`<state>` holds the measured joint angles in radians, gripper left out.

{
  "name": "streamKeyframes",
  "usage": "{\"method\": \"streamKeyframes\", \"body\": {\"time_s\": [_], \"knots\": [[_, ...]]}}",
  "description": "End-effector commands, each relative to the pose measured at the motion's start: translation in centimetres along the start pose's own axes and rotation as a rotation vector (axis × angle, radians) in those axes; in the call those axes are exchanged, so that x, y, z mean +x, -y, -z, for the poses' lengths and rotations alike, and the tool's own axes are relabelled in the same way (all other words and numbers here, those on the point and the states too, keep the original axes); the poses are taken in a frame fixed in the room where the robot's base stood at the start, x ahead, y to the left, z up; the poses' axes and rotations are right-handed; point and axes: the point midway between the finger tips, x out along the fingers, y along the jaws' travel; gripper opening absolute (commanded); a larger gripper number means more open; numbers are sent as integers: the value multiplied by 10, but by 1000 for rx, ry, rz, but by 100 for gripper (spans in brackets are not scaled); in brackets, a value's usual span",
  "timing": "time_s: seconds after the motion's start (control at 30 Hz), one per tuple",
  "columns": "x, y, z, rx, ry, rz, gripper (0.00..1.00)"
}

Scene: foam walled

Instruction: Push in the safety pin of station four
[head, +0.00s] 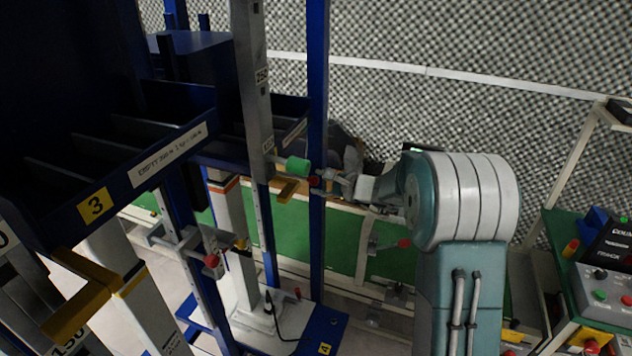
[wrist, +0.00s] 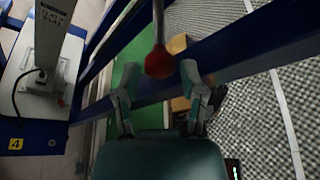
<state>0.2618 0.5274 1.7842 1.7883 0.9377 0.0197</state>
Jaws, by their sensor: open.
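The safety pin's red knob (wrist: 159,62) shows on a thin grey rod at top centre of the wrist view. In the head view a small red knob (head: 314,181) shows by the blue upright, right at my fingertips. My gripper (head: 328,181) reaches in from the right. In the wrist view my gripper (wrist: 155,84) has its two fingers spread, with the knob just ahead of and between the tips. I cannot tell whether they touch it. The number 4 label (head: 325,349) is on the blue base below; it also shows in the wrist view (wrist: 16,144).
A blue upright (head: 317,100) and a grey post (head: 252,90) stand close to my gripper. A green cylinder (head: 297,166) is just left of the knob. Another red knob (head: 211,261) is lower left, near the station three label (head: 96,206). Control boxes (head: 605,290) stand at right.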

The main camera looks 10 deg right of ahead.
Motion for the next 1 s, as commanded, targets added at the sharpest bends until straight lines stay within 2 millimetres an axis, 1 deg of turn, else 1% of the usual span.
{"method": "streamKeyframes", "body": {"time_s": [0.03,0.13,0.4,0.43,0.47,0.5,0.53,0.57,0.77,0.87,1.0], "knots": [[6,-1,0,1,0,-2,53],[12,0,-1,0,1,0,53],[14,0,0,0,0,0,53],[14,0,0,0,0,0,48],[14,0,0,0,0,0,35],[14,0,0,0,0,0,17],[14,0,0,1,0,0,4],[14,0,0,1,0,0,0],[17,-1,-1,1,1,-2,0],[32,-2,-7,0,1,-4,0],[64,-2,-20,1,2,-5,0]]}}
